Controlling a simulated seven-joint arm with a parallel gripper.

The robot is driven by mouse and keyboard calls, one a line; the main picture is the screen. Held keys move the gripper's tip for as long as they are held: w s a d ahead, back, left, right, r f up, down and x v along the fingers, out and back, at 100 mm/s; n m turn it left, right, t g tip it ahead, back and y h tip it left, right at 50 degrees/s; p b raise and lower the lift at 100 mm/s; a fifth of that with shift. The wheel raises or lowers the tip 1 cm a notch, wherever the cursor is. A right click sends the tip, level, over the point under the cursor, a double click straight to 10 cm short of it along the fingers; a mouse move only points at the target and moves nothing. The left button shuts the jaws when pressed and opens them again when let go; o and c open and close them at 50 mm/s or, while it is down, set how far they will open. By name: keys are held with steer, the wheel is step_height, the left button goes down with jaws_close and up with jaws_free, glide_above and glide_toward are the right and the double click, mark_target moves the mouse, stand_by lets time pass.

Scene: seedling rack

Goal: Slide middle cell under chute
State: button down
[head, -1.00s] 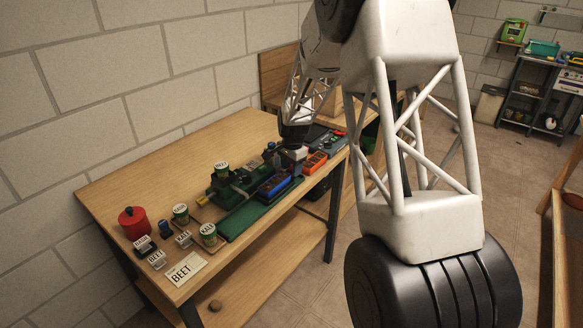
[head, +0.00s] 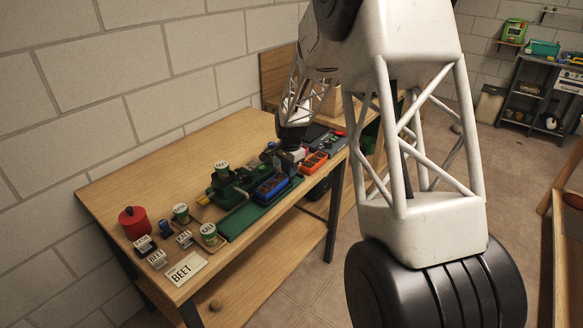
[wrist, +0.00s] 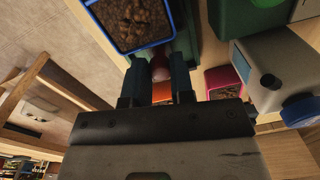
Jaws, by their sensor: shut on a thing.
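A blue-rimmed cell full of dark soil (wrist: 132,22) is at the top of the wrist view; it also shows in the head view (head: 272,187) on the green base. An orange cell (head: 313,161) stands to its right; a bit of orange shows between my fingers in the wrist view (wrist: 161,92). My gripper (wrist: 157,72) is shut on a small pale pinkish knob (wrist: 160,68) just beyond the blue cell's edge. What the knob is fixed to is partly hidden. A green dispenser (head: 228,184) with a BEET can (head: 222,168) on it stands left of the blue cell.
A green strip (head: 238,222) runs along the table's front. A red pot (head: 134,223), labelled cans (head: 209,234) and a BEET card (head: 186,268) lie at the left. In the wrist view, a magenta box (wrist: 226,78) and a grey box with blue knob (wrist: 285,65) are close on the right.

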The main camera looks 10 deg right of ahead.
mark_target(268, 187)
steer(key=s+a, duration=0.8)
steer(key=shift+s+a, duration=0.1)
steer(key=shift+a, duration=0.05)
steer(key=c, duration=1)
jaws_free()
steer(key=shift+r, duration=0.1)
steer(key=shift+s+r, duration=0.1)
steer(key=shift+r, duration=3.75)
